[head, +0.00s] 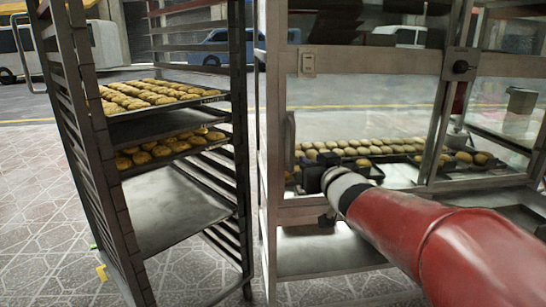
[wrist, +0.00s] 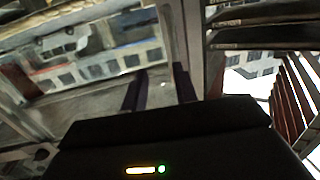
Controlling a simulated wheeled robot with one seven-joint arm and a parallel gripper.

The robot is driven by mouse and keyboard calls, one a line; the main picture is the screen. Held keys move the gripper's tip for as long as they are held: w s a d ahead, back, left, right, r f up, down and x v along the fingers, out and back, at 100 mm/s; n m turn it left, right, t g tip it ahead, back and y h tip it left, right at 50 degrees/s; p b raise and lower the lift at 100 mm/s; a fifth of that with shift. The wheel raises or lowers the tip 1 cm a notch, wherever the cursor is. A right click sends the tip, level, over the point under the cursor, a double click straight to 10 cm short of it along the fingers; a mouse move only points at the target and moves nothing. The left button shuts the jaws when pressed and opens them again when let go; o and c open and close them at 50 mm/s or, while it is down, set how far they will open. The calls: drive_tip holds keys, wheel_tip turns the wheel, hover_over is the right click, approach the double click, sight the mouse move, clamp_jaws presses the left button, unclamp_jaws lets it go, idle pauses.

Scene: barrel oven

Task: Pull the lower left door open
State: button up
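The lower left door (head: 365,92) is a large glass pane in a metal frame on the metal cabinet, and it looks closed. Rows of buns (head: 370,147) show through its glass. A slim upright handle (head: 290,140) is at the door's left edge. My gripper (head: 308,177) is at the lower left of the door, just below and right of the handle; its fingertips are hard to make out in the head view. In the wrist view, two dark fingers (wrist: 160,88) stand apart with nothing clearly between them. I cannot tell whether they touch the cabinet.
A tall rack (head: 110,180) with trays of buns stands close to the left of the cabinet, with a narrow gap between. An open lower shelf (head: 320,252) is below the door. Paved floor (head: 35,190) is clear at far left.

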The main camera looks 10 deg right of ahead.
sight(294, 148)
drive_tip(key=shift+n+y, duration=0.5)
drive_tip(key=shift+y, duration=0.3)
drive_tip(key=w+a, duration=0.1)
drive_tip(key=w, duration=0.1)
drive_tip(key=w+a, duration=0.1)
drive_tip(key=w, duration=0.2)
drive_tip(key=w+a, duration=0.1)
drive_tip(key=w, duration=0.2)
drive_tip(key=shift+w+a+r, duration=0.15)
drive_tip(key=shift+a+r, duration=0.05)
drive_tip(key=shift+r, duration=0.15)
drive_tip(key=shift+c, duration=0.3)
clamp_jaws()
